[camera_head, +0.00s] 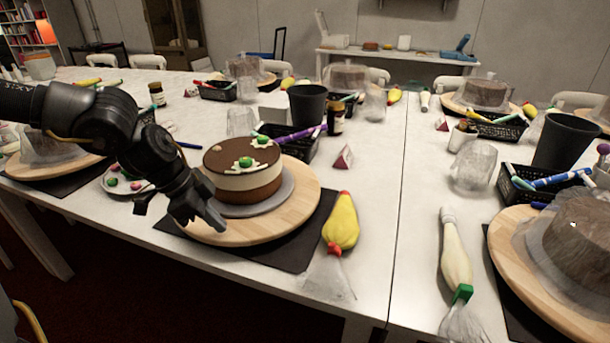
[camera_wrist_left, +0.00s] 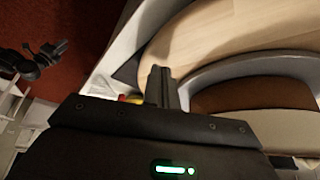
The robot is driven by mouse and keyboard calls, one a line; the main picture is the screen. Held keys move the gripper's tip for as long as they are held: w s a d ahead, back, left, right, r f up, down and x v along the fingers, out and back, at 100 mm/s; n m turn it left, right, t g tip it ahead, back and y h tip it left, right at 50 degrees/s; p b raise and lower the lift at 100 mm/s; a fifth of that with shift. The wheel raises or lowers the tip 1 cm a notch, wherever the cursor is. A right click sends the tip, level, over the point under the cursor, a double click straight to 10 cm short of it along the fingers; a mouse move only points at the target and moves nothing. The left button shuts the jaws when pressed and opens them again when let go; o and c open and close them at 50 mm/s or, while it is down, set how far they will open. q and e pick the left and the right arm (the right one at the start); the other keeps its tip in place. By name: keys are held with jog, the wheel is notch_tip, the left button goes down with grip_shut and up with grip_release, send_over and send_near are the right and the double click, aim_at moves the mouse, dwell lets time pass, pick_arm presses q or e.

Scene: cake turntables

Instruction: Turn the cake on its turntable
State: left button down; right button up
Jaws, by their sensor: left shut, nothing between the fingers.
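The cake (camera_head: 243,172) has brown and cream layers, with green and cream decorations on its dark top. It stands on a grey disc (camera_head: 285,192) on a round wooden turntable (camera_head: 306,190), which lies on a dark mat (camera_head: 285,256). My left gripper (camera_head: 205,222) is shut and empty at the front left of the turntable, over its wooden edge and apart from the cake. In the left wrist view the shut fingers (camera_wrist_left: 161,88) show beside the wooden board (camera_wrist_left: 215,35), with the cake's side (camera_wrist_left: 250,98) to the right. Whether the fingertips touch the wood cannot be told.
A yellow piping bag (camera_head: 341,222) lies right of the mat, and a cream one (camera_head: 454,255) lies farther right. A black cup (camera_head: 308,103) and a black basket (camera_head: 297,150) stand behind the cake. A small plate (camera_head: 117,182) is left.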

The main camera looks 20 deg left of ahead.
aim_at(283, 226)
pick_arm(q)
jog(key=shift+f, duration=0.2)
dwell(0.5)
jog(key=shift+f+b, duration=0.35)
jog(key=shift+b, duration=0.15)
jog(key=shift+d, duration=0.2)
jog(key=d, duration=0.1)
jog(key=w+d+b, duration=0.1)
jog(key=d, duration=0.1)
jog(key=w+d+b, duration=0.1)
jog(key=shift+d+f, duration=0.1)
jog(key=shift+d, duration=0.1)
jog(key=shift+w+d+b, duration=0.1)
jog(key=shift+d+b, duration=0.25)
jog(key=shift+d, duration=0.2)
jog(key=w+d+b, duration=0.2)
jog(key=w+d, duration=0.1)
jog(key=d, duration=0.1)
jog(key=shift+w, duration=0.3)
jog(key=shift+w+d, duration=0.35)
